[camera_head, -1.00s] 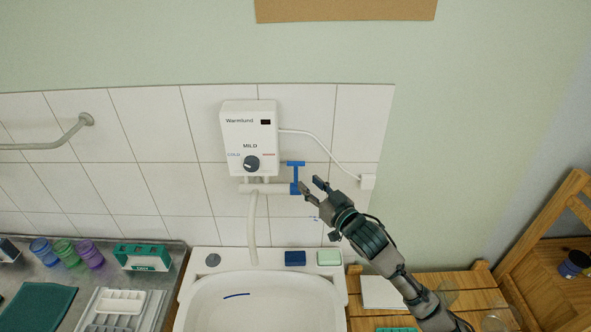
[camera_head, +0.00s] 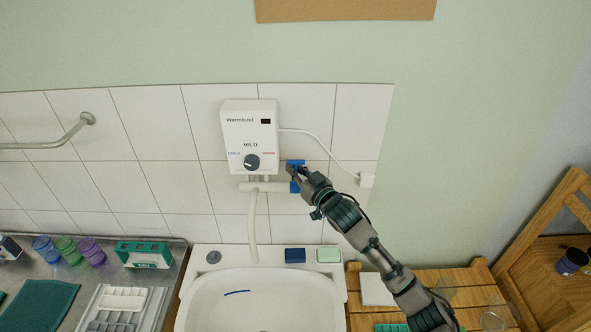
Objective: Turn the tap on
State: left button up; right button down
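The tap has a blue handle (camera_head: 295,163) at the right end of a white pipe (camera_head: 262,187), below a white water heater box (camera_head: 249,130) on the tiled wall. A white spout (camera_head: 253,225) hangs from the pipe over the white sink (camera_head: 262,295). My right gripper (camera_head: 297,172) is at the blue handle, its fingers overlapping the handle's stem. The fingers look close around it, but the hand hides part of the handle, and I cannot tell whether they grip it. No water shows at the spout. My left gripper is not in view.
A blue block (camera_head: 295,255) and a pale green block (camera_head: 328,255) lie on the sink's back ledge. A wooden table (camera_head: 455,285) is at right. A white cable (camera_head: 335,155) runs beside the handle.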

jog(key=shift+f, duration=0.15)
jog(key=s+n+t+y+b, duration=0.1)
jog(key=b, duration=0.1)
jog(key=n+b, duration=0.1)
jog(key=shift+s+f+t+y+b, duration=0.3)
jog(key=shift+s+t+y+b, duration=0.05)
jog(key=shift+s+t+y, duration=0.05)
jog(key=shift+s+r+t, duration=0.2)
jog(key=shift+r+t, duration=0.05)
jog(key=shift+t, duration=0.05)
jog(key=c, duration=1.2)
grip_release()
jog(key=v, duration=1.2)
